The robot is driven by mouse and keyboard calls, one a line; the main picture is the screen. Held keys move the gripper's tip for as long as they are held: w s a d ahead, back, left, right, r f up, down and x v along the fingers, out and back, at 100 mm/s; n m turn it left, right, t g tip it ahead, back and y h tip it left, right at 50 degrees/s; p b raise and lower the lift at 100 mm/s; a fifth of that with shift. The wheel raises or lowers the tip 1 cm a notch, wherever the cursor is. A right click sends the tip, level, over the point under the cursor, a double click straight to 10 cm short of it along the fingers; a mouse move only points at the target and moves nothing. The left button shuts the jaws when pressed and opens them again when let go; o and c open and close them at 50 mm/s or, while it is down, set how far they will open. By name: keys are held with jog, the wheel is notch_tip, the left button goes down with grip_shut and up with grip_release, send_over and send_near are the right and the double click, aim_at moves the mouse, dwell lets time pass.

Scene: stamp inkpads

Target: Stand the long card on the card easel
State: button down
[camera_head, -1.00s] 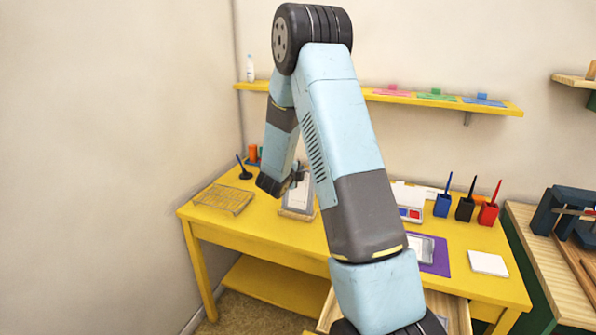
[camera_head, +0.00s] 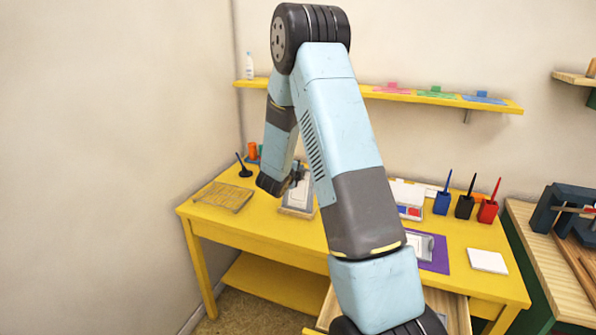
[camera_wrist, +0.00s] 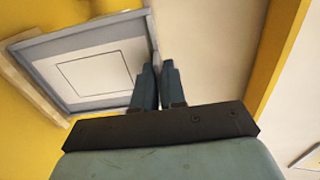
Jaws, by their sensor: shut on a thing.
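The card easel (camera_head: 284,211) stands on the yellow table, partly behind my arm, with a pale wooden foot. A white card face with a thin dark square outline (camera_wrist: 92,72) and a grey border leans on it. In the wrist view, the easel's wooden ledge (camera_wrist: 28,80) runs along the left side of the card. My gripper (camera_wrist: 152,80) is at the right-hand border of this panel, its two fingers close together and shut on a thin edge there, which I take as the long card. The held part is mostly hidden between the fingers. In the head view, my gripper (camera_head: 299,172) is beside the easel's upper part.
A wire rack (camera_head: 223,197) and a dark pen stand (camera_head: 244,171) are left of the easel. Blue (camera_head: 442,203), black (camera_head: 465,209) and red (camera_head: 488,211) pots stand at right. A purple mat (camera_head: 440,258) and white pad (camera_head: 487,261) lie near the front. An open drawer (camera_head: 452,312) juts out.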

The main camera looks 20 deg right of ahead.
jog(key=c, duration=1.1)
grip_release()
jog(key=v, duration=1.3)
jog(key=shift+s+a, duration=0.25)
jog(key=shift+a, duration=0.05)
jog(key=shift+r, duration=0.15)
